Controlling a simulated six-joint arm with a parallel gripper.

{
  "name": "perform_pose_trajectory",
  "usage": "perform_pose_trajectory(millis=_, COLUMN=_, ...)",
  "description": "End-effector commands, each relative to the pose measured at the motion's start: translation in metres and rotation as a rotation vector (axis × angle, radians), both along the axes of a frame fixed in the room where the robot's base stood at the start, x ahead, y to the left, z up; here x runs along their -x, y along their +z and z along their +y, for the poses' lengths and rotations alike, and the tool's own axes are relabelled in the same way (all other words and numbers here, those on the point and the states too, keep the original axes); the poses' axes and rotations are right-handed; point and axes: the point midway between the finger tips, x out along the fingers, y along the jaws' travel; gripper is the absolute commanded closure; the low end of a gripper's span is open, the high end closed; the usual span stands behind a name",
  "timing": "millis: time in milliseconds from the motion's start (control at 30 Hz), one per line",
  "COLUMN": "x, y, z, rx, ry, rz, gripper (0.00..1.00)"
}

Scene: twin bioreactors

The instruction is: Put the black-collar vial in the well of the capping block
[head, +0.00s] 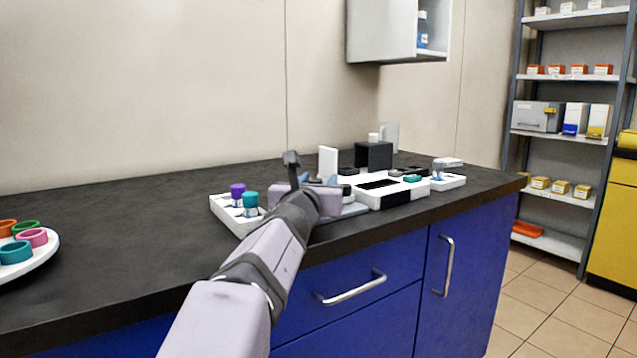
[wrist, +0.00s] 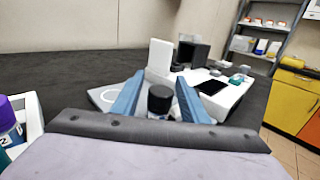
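The black-collar vial (wrist: 160,98) stands upright between my two blue fingers in the wrist view, with a visible gap on each side. In the head view its dark top (head: 347,188) shows just right of my gripper (head: 305,180). My gripper (wrist: 158,88) is open and empty around or just short of the vial; the depth is hard to tell. The vial's lower part is partly hidden. I cannot tell for certain which part is the capping block; a dark block (head: 374,155) stands farther back, also in the wrist view (wrist: 193,52).
A white tray (head: 228,218) holds a purple-capped and a teal-capped vial. A pale plate with a ring (wrist: 104,95) and a white upright panel (wrist: 160,56) are near the fingers. A white unit with a black slot (head: 400,192) lies right. A round plate (head: 45,258) with coloured rings stands left.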

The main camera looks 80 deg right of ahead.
Motion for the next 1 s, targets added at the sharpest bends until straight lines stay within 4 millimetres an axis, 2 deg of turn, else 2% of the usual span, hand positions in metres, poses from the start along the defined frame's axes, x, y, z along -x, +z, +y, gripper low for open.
perform_pose_trajectory(millis=333, x=0.000, y=0.005, z=0.001, rx=0.000, ry=0.000, rz=0.000, gripper=0.60)
perform_pose_trajectory(millis=800, x=0.000, y=0.004, z=0.058, rx=0.001, ry=0.001, rz=0.000, gripper=0.60)
perform_pose_trajectory(millis=1000, x=0.000, y=0.004, z=0.072, rx=0.000, ry=0.000, rz=0.000, gripper=0.60)
